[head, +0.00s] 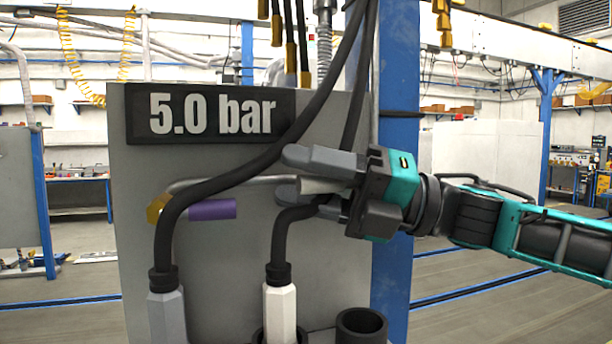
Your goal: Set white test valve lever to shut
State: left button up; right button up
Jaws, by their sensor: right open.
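A short whitish piece (320,185), which looks like the white test valve lever, shows between the two grey fingers of my right gripper (291,174). The gripper comes in from the right in front of the grey panel, with its fingers pointing left. The jaws are apart, one finger above the whitish piece and one below. I cannot tell whether either finger touches it. The teal gripper body and a black hose hide the valve behind. My left gripper is not in view.
The grey panel (130,270) carries a "5.0 bar" display (212,115). A purple handle (212,209) sits near a brass fitting (157,208) on a metal pipe. Black hoses (245,165) hang across the front to a grey connector (166,315) and a white connector (280,310). An open black holder (361,326) stands beside them.

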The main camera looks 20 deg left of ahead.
jog(key=shift+c, duration=0.3)
grip_shut()
dwell(0.4)
